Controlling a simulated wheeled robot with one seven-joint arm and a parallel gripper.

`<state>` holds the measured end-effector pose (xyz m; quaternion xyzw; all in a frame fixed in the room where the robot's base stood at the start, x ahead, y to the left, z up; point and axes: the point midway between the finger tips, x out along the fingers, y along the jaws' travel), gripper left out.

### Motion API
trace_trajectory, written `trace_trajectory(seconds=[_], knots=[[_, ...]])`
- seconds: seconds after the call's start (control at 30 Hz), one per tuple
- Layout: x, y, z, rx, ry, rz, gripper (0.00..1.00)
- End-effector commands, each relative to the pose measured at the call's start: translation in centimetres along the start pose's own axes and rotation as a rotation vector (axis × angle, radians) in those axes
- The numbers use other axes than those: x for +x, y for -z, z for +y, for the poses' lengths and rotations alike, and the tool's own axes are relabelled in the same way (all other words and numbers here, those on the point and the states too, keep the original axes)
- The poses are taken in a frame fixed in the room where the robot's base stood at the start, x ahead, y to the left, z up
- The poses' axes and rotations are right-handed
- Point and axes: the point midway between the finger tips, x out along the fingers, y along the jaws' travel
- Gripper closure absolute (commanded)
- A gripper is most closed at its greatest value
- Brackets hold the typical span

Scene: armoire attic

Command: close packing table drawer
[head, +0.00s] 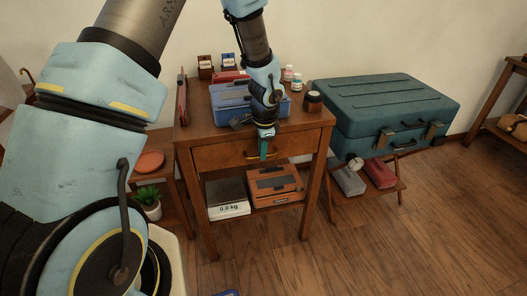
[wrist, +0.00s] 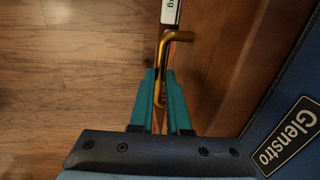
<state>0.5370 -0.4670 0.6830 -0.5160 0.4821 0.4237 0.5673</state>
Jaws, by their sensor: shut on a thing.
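The wooden packing table (head: 308,132) stands at the middle of the head view. Its drawer (head: 215,158) is at the front under the top; the front looks about level with the table frame, and any small gap cannot be told. A brass handle (wrist: 163,50) shows in the wrist view, running between the teal fingers. My gripper (wrist: 162,78) is shut on the handle. In the head view my gripper (head: 264,156) points down at the drawer front and covers part of the handle.
A blue case (head: 231,103) lies on the table top behind my gripper, with jars (head: 312,100) to its right. The lower shelf holds a scale (head: 229,209) and an orange box (head: 275,187). A teal suitcase (head: 385,110) stands at right.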

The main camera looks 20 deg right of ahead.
Motion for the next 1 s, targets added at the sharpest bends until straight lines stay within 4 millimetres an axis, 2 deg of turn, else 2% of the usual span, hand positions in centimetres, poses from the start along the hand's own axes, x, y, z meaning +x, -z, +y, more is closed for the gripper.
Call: trace_trajectory(seconds=[0.07,0.1,0.37,0.6,0.73,1.0], knots=[[0.0,0.0,-0.5,-0.004,0.009,0.004,1.0],[0.0,0.0,-0.6,-0.004,0.01,0.004,0.84],[0.0,0.0,-0.5,-0.004,0.008,0.003,0.55],[-0.1,0.0,-0.4,-0.003,0.007,0.003,0.55],[-0.8,0.0,-0.4,-0.004,0.008,0.004,0.55],[-5.8,0.0,-0.4,-0.005,0.01,0.006,0.55]])
